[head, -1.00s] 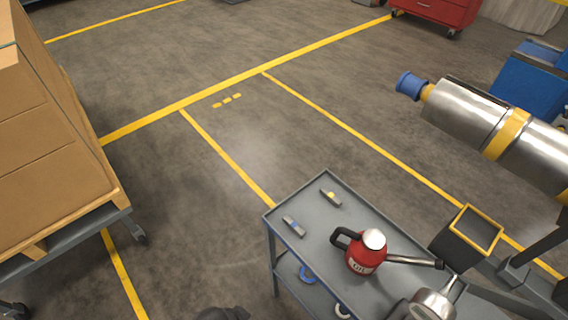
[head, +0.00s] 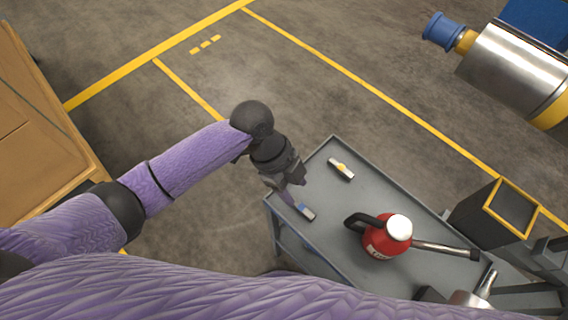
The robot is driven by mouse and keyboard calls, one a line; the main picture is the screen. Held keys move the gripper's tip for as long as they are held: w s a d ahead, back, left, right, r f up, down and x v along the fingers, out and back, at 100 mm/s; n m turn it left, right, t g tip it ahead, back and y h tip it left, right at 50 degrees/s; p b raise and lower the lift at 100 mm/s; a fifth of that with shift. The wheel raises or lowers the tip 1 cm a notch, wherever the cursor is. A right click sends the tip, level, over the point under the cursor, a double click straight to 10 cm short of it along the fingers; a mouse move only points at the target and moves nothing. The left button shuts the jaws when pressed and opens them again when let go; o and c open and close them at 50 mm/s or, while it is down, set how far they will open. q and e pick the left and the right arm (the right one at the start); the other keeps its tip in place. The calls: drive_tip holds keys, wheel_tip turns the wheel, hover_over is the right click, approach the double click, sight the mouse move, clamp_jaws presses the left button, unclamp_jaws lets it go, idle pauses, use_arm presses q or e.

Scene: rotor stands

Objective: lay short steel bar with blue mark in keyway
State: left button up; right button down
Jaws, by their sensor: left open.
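The short steel bar with the blue mark (head: 306,212) lies on the grey cart top (head: 345,235) near its left edge. My left gripper (head: 291,199) is open and reaches down right at this bar, its fingers partly covering the bar's upper left end. I cannot tell whether the fingers touch it. A similar bar with a yellow mark (head: 341,168) lies apart near the far corner of the cart. The steel rotor shaft (head: 515,70) with a blue end and yellow bands is at the upper right. Its keyway cannot be made out.
A red oil can (head: 384,240) with a black handle and long spout stands on the cart, right of the blue-marked bar. A dark bin with a yellow rim (head: 513,206) stands right of the cart. A cardboard load (head: 35,130) is at the left.

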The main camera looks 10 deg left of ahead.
use_arm(q)
drive_tip(key=w+a+r+m, duration=0.1)
drive_tip(key=w+a+m, duration=0.1)
drive_tip(key=g+b, duration=0.1)
drive_tip(key=b, duration=0.3)
hover_over(301, 206)
drive_tip(key=w+a, duration=0.2)
drive_tip(key=shift+m+y, duration=0.3)
drive_tip(key=shift+m, duration=0.1)
drive_tip(key=f, duration=0.4)
drive_tip(key=shift+s+a+f, duration=0.1)
drive_tip(key=shift+s+a, duration=0.1)
drive_tip(key=shift+s, duration=0.05)
drive_tip(key=b+x, duration=0.1)
drive_tip(key=x, duration=0.2)
drive_tip(key=shift+s+d+f+b, duration=0.1)
drive_tip(key=shift+d+f+b, duration=0.2)
drive_tip(key=shift+b, duration=0.1)
drive_tip(key=shift+s+d+f, duration=0.15)
drive_tip(key=shift+d+f, duration=0.05)
drive_tip(key=shift+f, duration=0.2)
use_arm(e)
wheel_tip(301, 206, down, 6)
drive_tip(key=s+d, duration=0.2)
drive_tip(key=shift+s+d+g+h, duration=0.25)
drive_tip(key=shift+s+g+h, duration=0.05)
drive_tip(key=shift+g, duration=0.1)
drive_tip(key=shift+r, duration=0.1)
